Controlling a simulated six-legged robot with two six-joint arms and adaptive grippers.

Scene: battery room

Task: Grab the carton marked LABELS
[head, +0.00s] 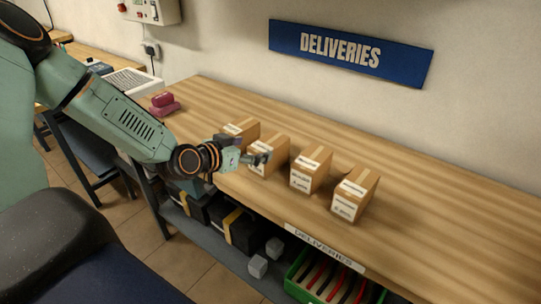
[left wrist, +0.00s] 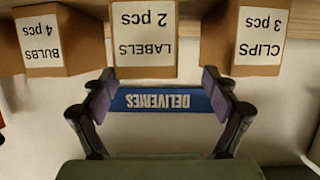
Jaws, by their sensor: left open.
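The carton marked LABELS, 2 pcs, (left wrist: 145,48) shows upside down in the left wrist view, at the top middle. It is brown with a white label. In the head view it appears to be the second carton from the left (head: 274,148), partly hidden by my left gripper (head: 258,158); its print is too small to read there. My left gripper, also in the left wrist view (left wrist: 158,92), is open and empty, in front of the carton, with its fingers spread and apart from it. My right gripper is not in view.
Cartons marked CLIPS (left wrist: 258,42) and BULBS (left wrist: 44,45) stand close on either side. Another carton (head: 355,193) stands at the row's right end. The wooden table (head: 440,225) is clear to the right. A blue DELIVERIES sign (head: 350,52) hangs behind. A green crate (head: 292,285) sits below.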

